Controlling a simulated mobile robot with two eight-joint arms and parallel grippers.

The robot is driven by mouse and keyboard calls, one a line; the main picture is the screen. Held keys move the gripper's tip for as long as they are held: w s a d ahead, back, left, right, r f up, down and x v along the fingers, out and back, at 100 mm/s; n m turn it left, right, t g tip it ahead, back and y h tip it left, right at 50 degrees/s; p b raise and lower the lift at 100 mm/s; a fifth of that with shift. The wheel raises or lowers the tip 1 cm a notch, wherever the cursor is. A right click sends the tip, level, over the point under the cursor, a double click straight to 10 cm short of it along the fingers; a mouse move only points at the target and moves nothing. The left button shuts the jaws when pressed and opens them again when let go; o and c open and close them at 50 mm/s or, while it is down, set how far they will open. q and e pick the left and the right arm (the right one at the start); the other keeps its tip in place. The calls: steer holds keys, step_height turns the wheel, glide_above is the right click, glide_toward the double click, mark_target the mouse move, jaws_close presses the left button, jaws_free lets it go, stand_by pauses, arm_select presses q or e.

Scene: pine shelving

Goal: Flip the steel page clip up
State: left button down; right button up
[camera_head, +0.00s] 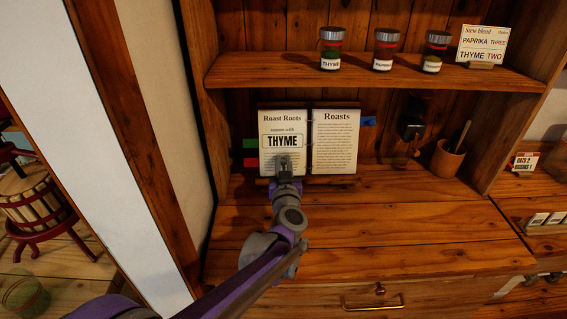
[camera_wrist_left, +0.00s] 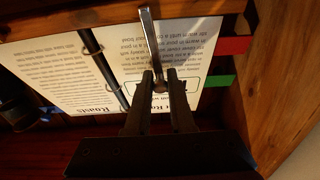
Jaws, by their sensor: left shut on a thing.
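The steel page clip (camera_wrist_left: 151,45) is a slim metal bar with a rounded end, seen over the left page in the left wrist view. My left gripper (camera_wrist_left: 160,76) is shut on the clip near that rounded end. In the head view my left gripper (camera_head: 284,163) is at the lower middle of the left page, hiding most of the clip. The open recipe book (camera_head: 334,142) leans on a wooden stand. Its left page (camera_head: 270,122) reads "Roast Roots" and "THYME"; its right page reads "Roasts". My right gripper is not in view.
The shelf (camera_head: 380,76) above holds a thyme jar (camera_head: 330,50), two other spice jars and a "Stew blend" card (camera_head: 484,45). A wooden cup (camera_head: 446,158) stands right of the book. The counter (camera_head: 380,225) in front is clear. Red (camera_wrist_left: 235,45) and green tabs stick out beside the left page.

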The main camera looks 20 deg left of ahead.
arm_select(q)
steer(key=shift+w+d+f+m+h+b, duration=0.1)
steer(key=shift+d+f+m+h+b, duration=0.15)
steer(key=shift+m+b, duration=0.2)
steer(key=shift+r+m, duration=0.2)
steer(key=shift+m, duration=0.05)
steer(key=c, duration=0.8)
jaws_free()
steer(key=shift+d, duration=0.1)
steer(key=v, duration=1)
steer(key=shift+s, duration=0.4)
steer(key=shift+r+h, duration=0.1)
steer(key=shift+h, duration=0.15)
